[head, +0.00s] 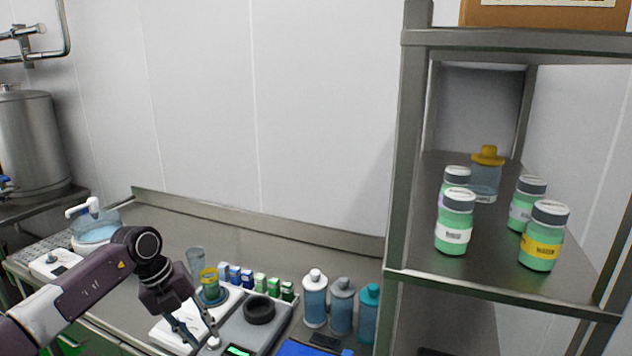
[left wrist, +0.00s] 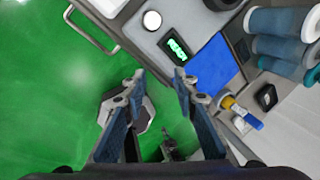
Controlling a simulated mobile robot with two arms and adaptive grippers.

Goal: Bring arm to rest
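My left arm comes in from the left in the head view, with its left gripper (head: 198,338) pointing down at the front of the steel counter, beside a device with a black ring (head: 260,310). In the left wrist view the left gripper (left wrist: 160,84) has its two fingers spread apart with nothing between them. Green floor and the counter's front edge show beyond the fingertips. My right gripper is in neither view.
A steel shelf (head: 500,285) with green jars (head: 455,222) rises at right. A blue mat (left wrist: 212,64) lies near the counter edge.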

